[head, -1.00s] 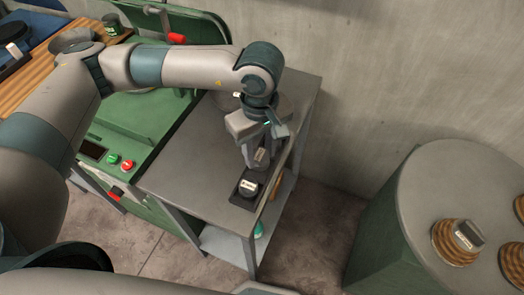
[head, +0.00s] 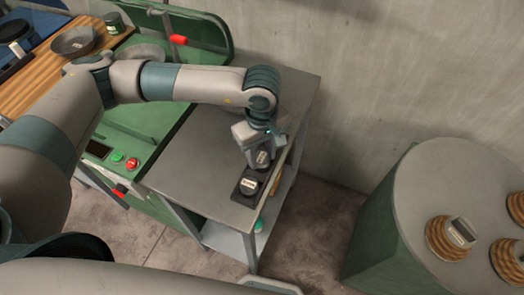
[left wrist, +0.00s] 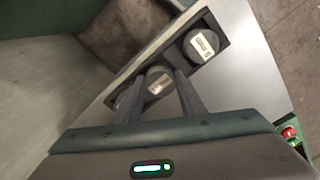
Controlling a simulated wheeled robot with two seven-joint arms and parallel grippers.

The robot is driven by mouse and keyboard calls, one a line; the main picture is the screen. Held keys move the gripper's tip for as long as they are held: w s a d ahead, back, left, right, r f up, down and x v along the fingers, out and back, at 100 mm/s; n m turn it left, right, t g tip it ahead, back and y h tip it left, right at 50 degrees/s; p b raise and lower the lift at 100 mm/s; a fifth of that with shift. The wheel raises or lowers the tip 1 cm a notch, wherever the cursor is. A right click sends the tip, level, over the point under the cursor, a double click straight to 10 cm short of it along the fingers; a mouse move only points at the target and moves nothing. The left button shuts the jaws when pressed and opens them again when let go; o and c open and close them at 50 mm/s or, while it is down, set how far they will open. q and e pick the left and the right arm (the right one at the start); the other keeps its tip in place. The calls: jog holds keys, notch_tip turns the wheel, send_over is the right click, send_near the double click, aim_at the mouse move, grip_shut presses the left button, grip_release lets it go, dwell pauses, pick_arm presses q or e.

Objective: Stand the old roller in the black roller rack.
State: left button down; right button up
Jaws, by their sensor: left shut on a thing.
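My left gripper (head: 261,153) is shut on a dark roller with a pale label (head: 263,158), which I take to be the old roller; its label is too small to read. The black roller rack (head: 236,197) lies near the right front edge of the grey table. Another dark labelled roller (head: 248,185) stands in its near end. The held roller is upright at the rack's far end. In the left wrist view, the held roller (left wrist: 157,80) is between the fingers, over or in the rack (left wrist: 176,61), beside the other roller (left wrist: 201,44). Its base is hidden. My right gripper is not in view.
The grey table (head: 205,150) is clear left of the rack. A green machine (head: 140,135) with buttons adjoins it at left. A wooden board with a bowl (head: 75,41) is at upper left. A round stand (head: 420,190) with wooden pieces stands at right, across a floor gap.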

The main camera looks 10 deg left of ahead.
pick_arm(q)
jog(key=shift+f, duration=0.1)
jog(key=shift+f+b, duration=0.15)
jog(key=shift+b, duration=0.2)
jog(key=c, duration=1.2)
grip_release()
jog(key=shift+o, duration=0.2)
